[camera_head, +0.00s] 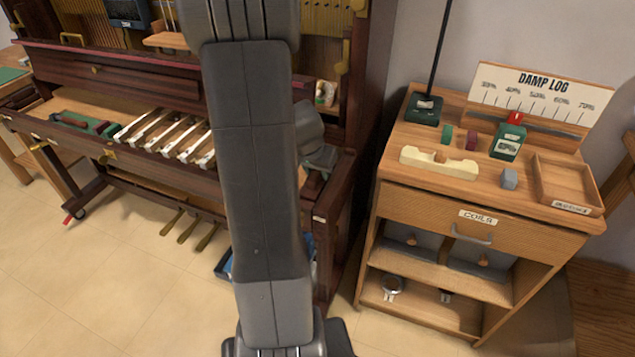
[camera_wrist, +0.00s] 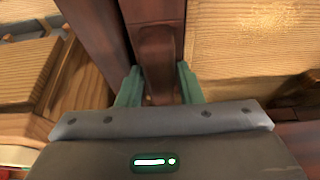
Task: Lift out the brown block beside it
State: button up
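A dark brown block (camera_wrist: 158,50) stands between the two green fingertips of my gripper (camera_wrist: 159,82) in the wrist view. One finger is on each side of it, close to its faces. I cannot tell whether they press on it or a thin gap is left. In the head view my gripper is at the right end of the piano's key bed, mostly hidden behind my arm, and the block there is hidden too. The piano (camera_head: 120,85) is open, with several white keys (camera_head: 165,133) left of my arm.
Dark red-brown wood runs close beside the block in the wrist view, with lighter wood panels (camera_wrist: 250,40) on the right. A wooden cabinet (camera_head: 480,240) with small parts and a tray (camera_head: 567,180) on top stands right of the piano. Tiled floor is clear in front.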

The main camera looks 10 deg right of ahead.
jog(key=c, duration=0.7)
grip_shut()
jog(key=shift+r+p, duration=0.15)
jog(key=shift+p, duration=0.2)
